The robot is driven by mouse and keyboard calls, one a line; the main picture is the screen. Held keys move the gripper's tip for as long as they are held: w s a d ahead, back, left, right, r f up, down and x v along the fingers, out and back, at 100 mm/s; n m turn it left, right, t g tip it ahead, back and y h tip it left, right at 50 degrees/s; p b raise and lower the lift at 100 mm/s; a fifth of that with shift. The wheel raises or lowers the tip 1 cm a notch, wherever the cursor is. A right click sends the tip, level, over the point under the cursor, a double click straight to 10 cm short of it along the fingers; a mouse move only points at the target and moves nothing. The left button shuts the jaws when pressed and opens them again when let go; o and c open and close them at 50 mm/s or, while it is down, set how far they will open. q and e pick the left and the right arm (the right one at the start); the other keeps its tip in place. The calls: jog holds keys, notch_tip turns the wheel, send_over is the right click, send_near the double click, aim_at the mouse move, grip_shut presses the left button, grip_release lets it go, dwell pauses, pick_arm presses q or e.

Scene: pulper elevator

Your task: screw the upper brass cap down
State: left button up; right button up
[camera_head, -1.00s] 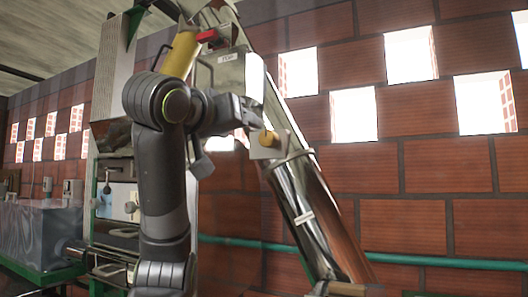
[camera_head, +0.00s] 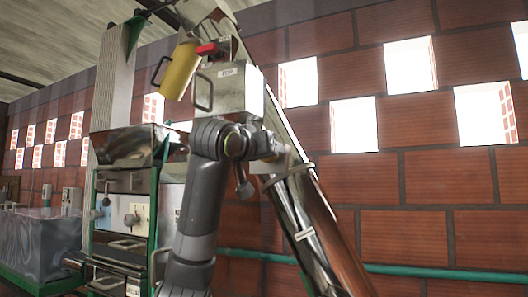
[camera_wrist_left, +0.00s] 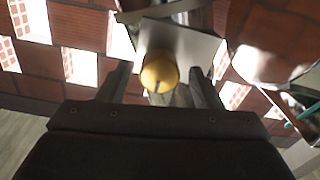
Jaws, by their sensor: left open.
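A round brass-yellow cap (camera_wrist_left: 159,73) with a dark slot shows in the left wrist view, in front of a pale square plate (camera_wrist_left: 185,42). My left gripper (camera_wrist_left: 159,82) is open, with one finger on each side of the cap and gaps to both. I cannot tell how far the fingertips reach along the cap. In the head view my left gripper (camera_head: 278,153) is at the slanted metal tube (camera_head: 300,205) and hides the cap. My right gripper is not in view.
A steel box (camera_head: 228,88) with a handle and a yellow cylinder (camera_head: 180,70) stand above my arm. A machine with a green frame (camera_head: 155,215) is at the left. A green pipe (camera_head: 430,270) runs along the brick wall (camera_head: 420,185). Space right of the tube looks clear.

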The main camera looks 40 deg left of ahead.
pick_arm(q)
jog(key=c, duration=1)
